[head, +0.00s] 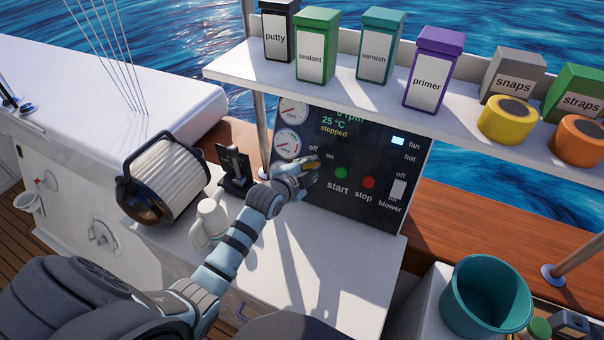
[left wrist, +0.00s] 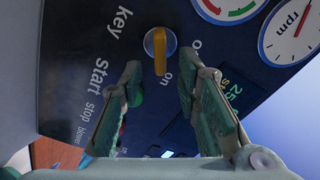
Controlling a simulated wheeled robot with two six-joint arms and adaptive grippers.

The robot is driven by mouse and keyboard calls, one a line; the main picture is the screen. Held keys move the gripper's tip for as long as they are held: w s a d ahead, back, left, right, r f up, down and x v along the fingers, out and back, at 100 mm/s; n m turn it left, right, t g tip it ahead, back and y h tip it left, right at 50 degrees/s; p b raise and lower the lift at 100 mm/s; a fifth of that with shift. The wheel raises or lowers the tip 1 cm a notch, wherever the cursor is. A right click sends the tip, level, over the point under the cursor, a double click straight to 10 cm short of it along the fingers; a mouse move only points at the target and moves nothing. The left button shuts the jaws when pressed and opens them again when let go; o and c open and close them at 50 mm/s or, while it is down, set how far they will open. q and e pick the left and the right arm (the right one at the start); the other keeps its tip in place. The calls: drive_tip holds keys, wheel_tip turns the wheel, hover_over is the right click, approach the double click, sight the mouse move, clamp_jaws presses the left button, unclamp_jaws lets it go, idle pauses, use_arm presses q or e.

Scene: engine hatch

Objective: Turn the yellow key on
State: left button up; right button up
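The yellow key (left wrist: 159,48) sits on a round grey hub on the dark control panel (head: 375,205). In the left wrist view its bar runs nearly straight up and down the picture, one end close to the word "on". My left gripper (left wrist: 160,72) is open, with one finger on each side of the key's lower end and visible gaps to it. Whether the fingertips reach the key's depth is unclear. In the head view my left gripper (head: 306,174) is at the panel below the "off" and "on" labels and mostly hides the key. My right gripper is not in view.
Green start (head: 341,173) and red stop (head: 368,182) buttons lie right of the gripper. A black throttle lever (head: 234,168), white mug (head: 209,222) and filter (head: 162,180) stand left. A shelf (head: 380,98) with labelled containers overhangs the panel. The display reads "stopped".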

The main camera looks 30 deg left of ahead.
use_arm(q)
drive_tip(key=v, duration=0.8)
drive_tip(key=shift+s, duration=0.15)
